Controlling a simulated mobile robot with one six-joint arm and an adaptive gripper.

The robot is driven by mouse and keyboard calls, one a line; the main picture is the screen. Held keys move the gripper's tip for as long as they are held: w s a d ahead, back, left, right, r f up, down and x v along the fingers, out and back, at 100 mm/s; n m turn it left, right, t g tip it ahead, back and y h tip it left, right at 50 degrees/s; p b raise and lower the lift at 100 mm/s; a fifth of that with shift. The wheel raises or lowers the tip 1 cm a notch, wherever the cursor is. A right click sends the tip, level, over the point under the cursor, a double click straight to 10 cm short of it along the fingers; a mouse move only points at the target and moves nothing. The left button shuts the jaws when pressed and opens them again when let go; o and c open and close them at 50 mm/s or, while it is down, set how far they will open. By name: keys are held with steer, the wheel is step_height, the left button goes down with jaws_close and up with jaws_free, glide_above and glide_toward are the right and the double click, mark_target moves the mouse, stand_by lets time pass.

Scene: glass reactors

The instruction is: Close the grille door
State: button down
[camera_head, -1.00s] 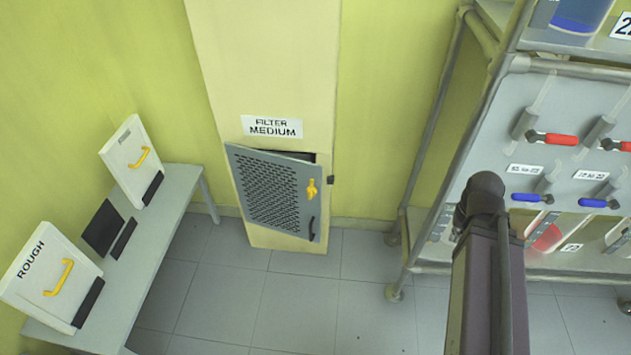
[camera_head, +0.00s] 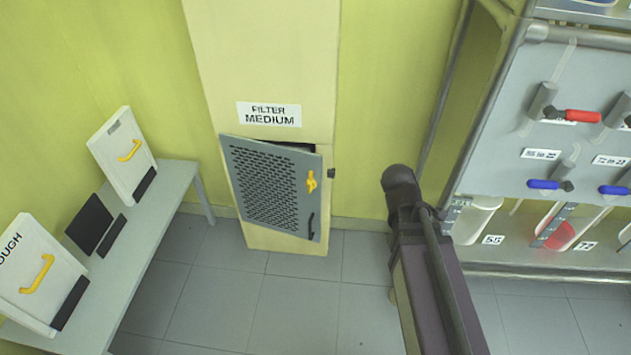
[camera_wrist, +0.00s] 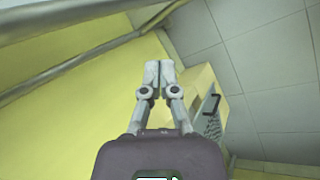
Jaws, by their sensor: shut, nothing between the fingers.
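The grey perforated grille door (camera_head: 270,188) stands slightly ajar on the cream column labelled "FILTER MEDIUM" (camera_head: 268,114). A dark gap shows along its top edge. A yellow latch (camera_head: 311,181) and a dark handle (camera_head: 311,226) are on its right side. In the wrist view, part of the door (camera_wrist: 211,124) and its dark handle (camera_wrist: 211,104) show to the right, beyond the fingers. My gripper (camera_wrist: 159,66) is shut and empty, apart from the door. In the head view my arm is right of the column; the fingers are not visible there.
A grey bench (camera_head: 160,235) at the left bears two white panels with yellow handles, one marked "ROUGH" (camera_head: 38,275). A shelf rack (camera_head: 520,110) with red and blue valves stands at the right, close to my arm. Tiled floor (camera_head: 290,310) before the column is free.

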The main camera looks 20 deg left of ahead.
steer(key=s+a+f+n+t+y+b, duration=0.1)
steer(key=a+n+t+b, duration=0.3)
steer(key=a+n, duration=0.7)
steer(key=s+a+f+n+t+y+b, duration=0.2)
steer(key=a+n+t+b, duration=0.3)
steer(key=a, duration=1.5)
steer(key=n+y+b, duration=0.1)
steer(key=n+b, duration=0.2)
steer(key=n, duration=0.3)
steer(key=shift+s+n+t, duration=0.3)
steer(key=shift+s, duration=0.05)
steer(key=shift+w+f, duration=0.15)
steer(key=b, duration=0.3)
glide_toward(318, 169)
steer(key=x, duration=0.5)
steer(key=shift+w+d+f, duration=0.15)
steer(key=shift+w+f, duration=0.15)
steer(key=shift+w, duration=0.8)
steer(key=shift+w, duration=0.1)
